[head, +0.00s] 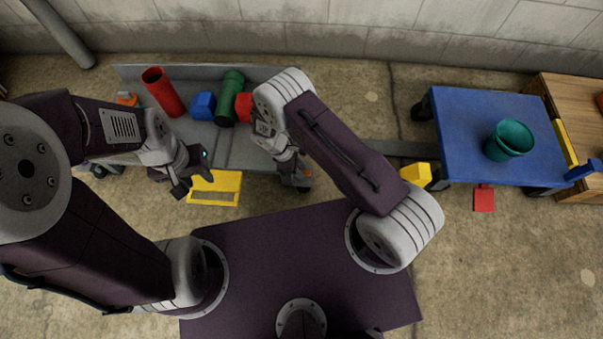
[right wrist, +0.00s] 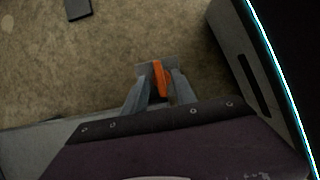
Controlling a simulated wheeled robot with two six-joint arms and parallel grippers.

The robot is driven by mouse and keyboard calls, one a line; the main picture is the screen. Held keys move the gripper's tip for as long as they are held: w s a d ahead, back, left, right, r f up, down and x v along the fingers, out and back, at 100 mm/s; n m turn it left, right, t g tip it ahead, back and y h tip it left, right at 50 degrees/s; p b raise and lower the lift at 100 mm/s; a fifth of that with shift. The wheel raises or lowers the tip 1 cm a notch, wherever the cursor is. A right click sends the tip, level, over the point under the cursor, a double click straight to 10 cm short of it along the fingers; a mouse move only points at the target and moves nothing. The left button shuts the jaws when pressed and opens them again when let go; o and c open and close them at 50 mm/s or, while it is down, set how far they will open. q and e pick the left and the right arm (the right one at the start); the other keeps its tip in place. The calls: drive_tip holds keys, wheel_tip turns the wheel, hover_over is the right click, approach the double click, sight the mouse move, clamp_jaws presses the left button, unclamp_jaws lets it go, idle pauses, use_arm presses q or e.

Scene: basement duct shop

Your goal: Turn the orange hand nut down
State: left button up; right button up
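An orange part (right wrist: 160,79), which looks like the hand nut, shows against a small grey plate in the right wrist view. My right gripper (right wrist: 160,88) has one finger on each side of it; whether they touch it I cannot tell. In the head view my right gripper (head: 298,182) points down at the front right end of the grey bench, with only a sliver of orange beside it; the wrist hides the rest. My left gripper (head: 193,181) looks open and empty, above the front edge of the bench near a yellow tray.
The grey bench (head: 222,146) carries a red cylinder (head: 164,92), a blue block (head: 203,106), a green cylinder (head: 229,98) and a red part (head: 244,107). The yellow tray (head: 216,188) is at its front. A blue cart (head: 460,130) with a teal bucket (head: 509,140) stands right.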

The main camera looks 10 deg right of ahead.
drive_tip(key=shift+d+f, duration=0.2)
drive_tip(key=shift+f, duration=0.25)
clamp_jaws()
